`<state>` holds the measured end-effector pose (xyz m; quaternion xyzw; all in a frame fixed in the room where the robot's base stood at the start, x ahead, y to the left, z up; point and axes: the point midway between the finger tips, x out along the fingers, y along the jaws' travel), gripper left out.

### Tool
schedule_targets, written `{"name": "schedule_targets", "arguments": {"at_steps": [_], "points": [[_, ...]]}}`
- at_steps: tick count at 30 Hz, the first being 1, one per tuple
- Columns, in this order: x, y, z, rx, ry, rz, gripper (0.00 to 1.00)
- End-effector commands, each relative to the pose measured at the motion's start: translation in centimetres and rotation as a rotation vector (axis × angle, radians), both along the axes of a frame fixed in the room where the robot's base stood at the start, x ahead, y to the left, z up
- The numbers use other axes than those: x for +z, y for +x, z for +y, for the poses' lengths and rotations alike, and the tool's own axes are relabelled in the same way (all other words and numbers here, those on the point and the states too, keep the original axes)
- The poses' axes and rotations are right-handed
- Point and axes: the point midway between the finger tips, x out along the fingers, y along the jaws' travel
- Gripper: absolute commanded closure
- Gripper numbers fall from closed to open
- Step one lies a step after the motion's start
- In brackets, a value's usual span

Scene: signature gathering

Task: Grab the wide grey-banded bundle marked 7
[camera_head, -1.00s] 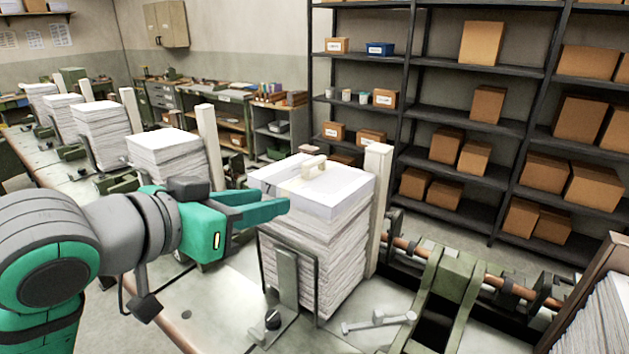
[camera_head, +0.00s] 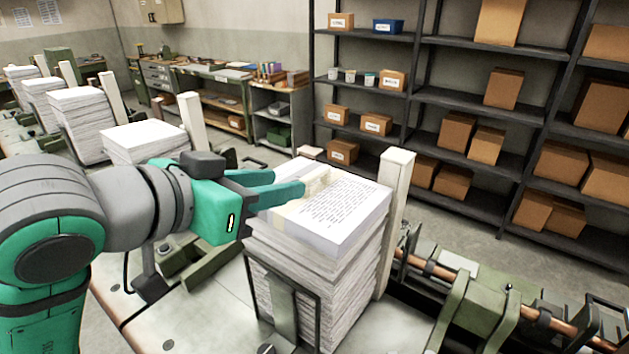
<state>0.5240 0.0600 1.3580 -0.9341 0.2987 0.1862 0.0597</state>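The nearest tall stack of printed sheets (camera_head: 325,275) stands in a dark wire holder beside a pale upright post. Its top sheet (camera_head: 335,217) carries printed text, and a pale cream band or strip (camera_head: 285,209) crosses its left part. I cannot tell whether the fingers touch anything. No number 7 is legible, and I cannot make out a grey band.
More paper stacks (camera_head: 78,122) stand in a row along the bench to the left. The pale post (camera_head: 396,190) rises at the near stack's right edge. Green machinery with a copper-coloured roller (camera_head: 440,266) lies to the right. Shelves with boxes (camera_head: 470,137) stand behind.

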Motion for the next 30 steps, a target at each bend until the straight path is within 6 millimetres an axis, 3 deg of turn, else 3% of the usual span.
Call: {"name": "schedule_targets", "arguments": {"at_steps": [30], "points": [[-3.8,8.2,-5.7,0.0,-0.001,0.001,0.66]]}}
